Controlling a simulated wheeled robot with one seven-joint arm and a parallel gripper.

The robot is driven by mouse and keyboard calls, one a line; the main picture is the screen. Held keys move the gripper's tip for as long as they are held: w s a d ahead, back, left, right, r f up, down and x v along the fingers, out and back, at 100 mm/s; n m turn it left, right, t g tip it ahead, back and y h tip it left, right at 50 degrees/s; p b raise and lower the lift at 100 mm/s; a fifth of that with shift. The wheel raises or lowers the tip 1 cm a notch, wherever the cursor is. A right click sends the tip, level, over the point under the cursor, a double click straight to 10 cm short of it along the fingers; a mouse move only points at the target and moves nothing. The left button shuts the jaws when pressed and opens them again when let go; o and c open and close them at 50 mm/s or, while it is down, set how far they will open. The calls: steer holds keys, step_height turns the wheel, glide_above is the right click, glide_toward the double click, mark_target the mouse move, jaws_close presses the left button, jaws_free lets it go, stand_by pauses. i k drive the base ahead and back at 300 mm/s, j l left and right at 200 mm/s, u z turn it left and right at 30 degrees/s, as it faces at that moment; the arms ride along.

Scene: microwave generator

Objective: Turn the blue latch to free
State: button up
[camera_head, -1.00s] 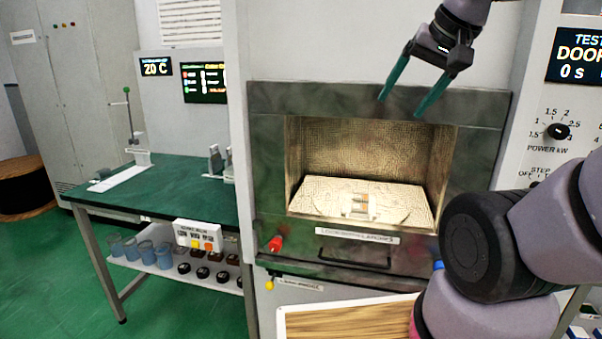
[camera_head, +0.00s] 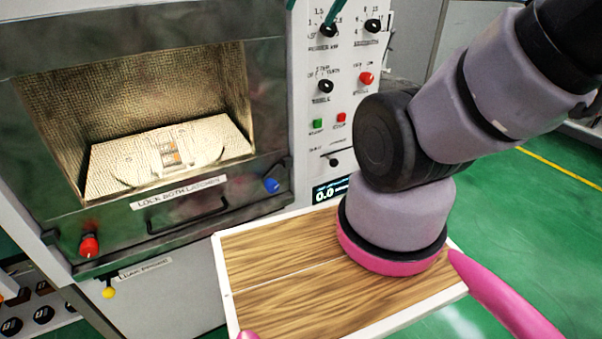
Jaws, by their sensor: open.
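The blue latch (camera_head: 271,185) is a round blue knob at the right end of the dark front frame below the microwave opening. Its exact turn angle is hard to read. A red latch (camera_head: 89,246) sits at the left end of the same frame. A label reading "LOCK BOTH LATCHES" (camera_head: 180,193) and a dark handle (camera_head: 188,217) lie between them. My gripper (camera_head: 312,10) shows only as green fingertips at the top edge, open, well above and apart from the blue latch; the rest of it is out of view.
The lit chamber (camera_head: 165,150) stands open with a pale plate inside. A control panel (camera_head: 335,90) with knobs and buttons rises right of the latch. A yellow knob (camera_head: 109,292) is below left. My wood-topped base and arm fill the lower right.

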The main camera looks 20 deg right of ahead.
mark_target(277, 172)
steer(key=k+j+z, duration=0.15)
steer(key=k+j, duration=0.2)
steer(key=k, duration=0.15)
steer(key=k+j+z, duration=0.2)
steer(key=k, duration=0.35)
steer(key=j, duration=0.1)
